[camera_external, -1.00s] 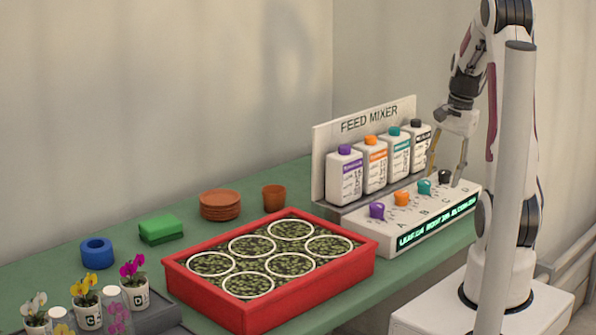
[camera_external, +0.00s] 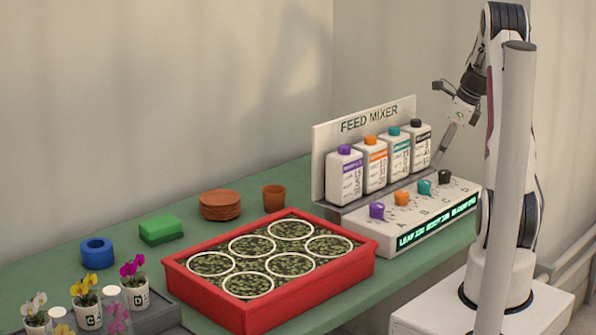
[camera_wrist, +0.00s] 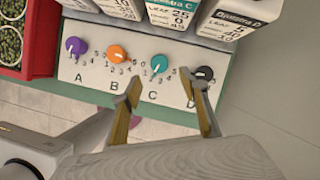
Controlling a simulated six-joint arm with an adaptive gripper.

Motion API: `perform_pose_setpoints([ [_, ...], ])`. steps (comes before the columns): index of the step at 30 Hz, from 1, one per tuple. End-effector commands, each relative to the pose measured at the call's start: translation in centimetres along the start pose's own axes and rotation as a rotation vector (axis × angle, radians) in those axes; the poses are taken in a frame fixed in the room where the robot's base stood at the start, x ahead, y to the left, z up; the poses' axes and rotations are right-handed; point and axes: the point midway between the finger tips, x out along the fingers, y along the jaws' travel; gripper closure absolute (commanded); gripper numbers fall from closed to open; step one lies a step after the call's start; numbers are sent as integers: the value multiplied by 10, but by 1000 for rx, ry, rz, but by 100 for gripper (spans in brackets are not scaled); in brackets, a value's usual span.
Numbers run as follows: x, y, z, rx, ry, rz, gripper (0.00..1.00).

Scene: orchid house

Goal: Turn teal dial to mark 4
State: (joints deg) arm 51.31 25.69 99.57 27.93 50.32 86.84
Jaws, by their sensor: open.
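The teal dial (camera_external: 424,187) is third in the row on the feed mixer's sloped white panel. It shows above the letter C in the wrist view (camera_wrist: 159,65), with small numbers around it. Which number it points to is too small to tell for sure. My gripper (camera_external: 440,158) is above and behind the panel's right part, apart from the dials. In the wrist view my gripper (camera_wrist: 165,90) is open and empty, its two fingers spread below the teal dial, the right tip overlapping the black dial (camera_wrist: 204,74) in the picture.
The purple dial (camera_wrist: 76,46) and orange dial (camera_wrist: 117,53) are to the left of the teal one. Several bottles, one a teal-capped bottle (camera_external: 395,153), stand behind the panel. A red tray (camera_external: 262,313) is left of the mixer. A lit display (camera_external: 437,222) runs along the panel's front.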

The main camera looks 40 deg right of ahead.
Motion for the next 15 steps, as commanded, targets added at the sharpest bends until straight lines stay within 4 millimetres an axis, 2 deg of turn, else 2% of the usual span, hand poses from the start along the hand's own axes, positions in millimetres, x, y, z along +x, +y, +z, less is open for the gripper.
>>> perform_pose_setpoints([
  [6,0,1,0,90,-1,2,57],
  [15,0,1,0,95,0,2,57],
])
